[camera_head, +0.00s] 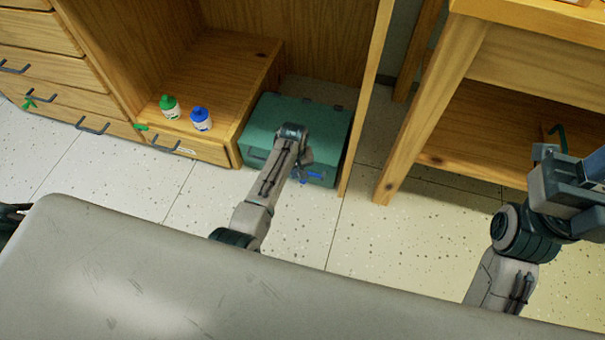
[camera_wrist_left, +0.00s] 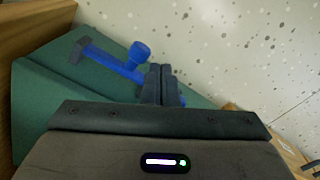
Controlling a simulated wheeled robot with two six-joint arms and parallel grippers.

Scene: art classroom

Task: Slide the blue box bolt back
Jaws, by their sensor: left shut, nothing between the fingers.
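A green box (camera_head: 330,125) sits on the floor in the open bay of a wooden cabinet. A blue bolt (camera_head: 312,176) lies along its front face, partly hidden by my left arm. In the left wrist view the blue bolt (camera_wrist_left: 105,62) shows as a bar with a round knob (camera_wrist_left: 139,53). My left gripper (camera_wrist_left: 161,82) is shut and empty, its fingertips close beside the knob; I cannot tell whether they touch. In the head view the left gripper (camera_head: 302,168) is mostly hidden behind its wrist. My right gripper (camera_head: 590,170) is at the right edge, away from the box.
A wooden upright (camera_head: 368,95) stands close to the box's right side. A low wooden shelf (camera_head: 225,75) on its left holds a green-capped bottle (camera_head: 170,107) and a blue-capped bottle (camera_head: 200,119). A wooden table (camera_head: 435,105) stands at right. The speckled floor (camera_head: 385,240) in front is clear.

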